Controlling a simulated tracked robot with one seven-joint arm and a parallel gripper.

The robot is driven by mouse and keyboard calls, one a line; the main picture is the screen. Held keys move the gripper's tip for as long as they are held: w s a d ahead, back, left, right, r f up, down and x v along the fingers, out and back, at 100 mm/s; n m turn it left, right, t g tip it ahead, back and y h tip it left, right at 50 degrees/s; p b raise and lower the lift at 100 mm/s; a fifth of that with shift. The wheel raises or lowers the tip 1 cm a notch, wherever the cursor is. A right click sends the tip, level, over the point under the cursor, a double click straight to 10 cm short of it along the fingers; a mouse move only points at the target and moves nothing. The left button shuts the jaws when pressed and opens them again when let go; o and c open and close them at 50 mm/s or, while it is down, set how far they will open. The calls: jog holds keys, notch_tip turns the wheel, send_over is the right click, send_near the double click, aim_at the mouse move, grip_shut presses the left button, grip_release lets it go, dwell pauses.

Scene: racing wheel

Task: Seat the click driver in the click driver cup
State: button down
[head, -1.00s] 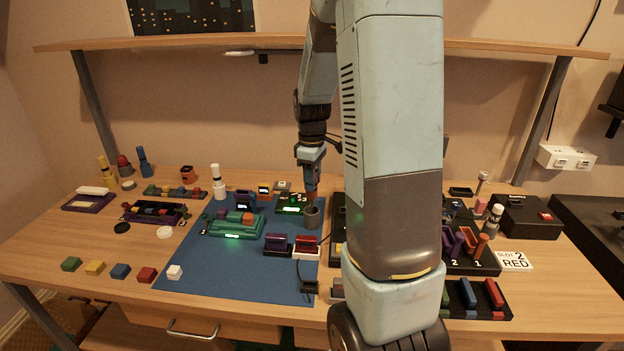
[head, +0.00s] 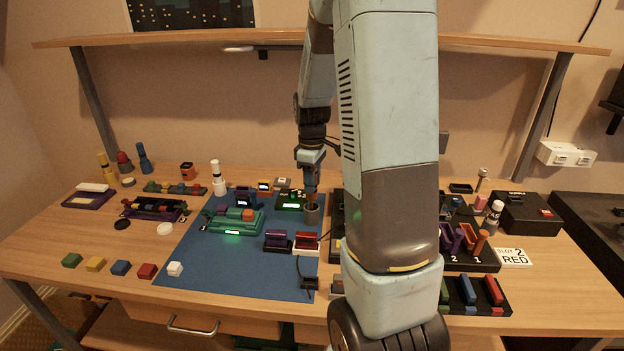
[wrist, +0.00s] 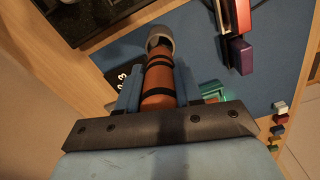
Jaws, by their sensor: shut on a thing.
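The click driver (wrist: 159,82) is an orange cylinder with black bands. In the wrist view it lies between the blue fingers of my gripper (wrist: 167,92), which is shut on it. The click driver cup (wrist: 160,36) is a round grey cup at the driver's far end, and the driver's tip overlaps its mouth. In the head view my gripper (head: 310,188) points down directly over the cup (head: 312,216), with the driver (head: 311,202) upright at its mouth. How deep the tip sits inside is hidden.
The cup stands on the blue mat (head: 210,275). A green-lit black box (head: 290,200) is close to its left, and a red block in a white holder (head: 306,243) stands in front. A black unit (head: 337,225) is to the right.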

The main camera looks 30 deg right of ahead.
jog(key=shift+f, duration=2.2)
jog(key=c, duration=0.7)
grip_release()
jog(key=shift+o, duration=0.2)
notch_tip(320, 180, up, 13)
jog(key=shift+f, duration=0.2)
jog(key=shift+r, duration=0.55)
jog(key=shift+a, duration=0.1)
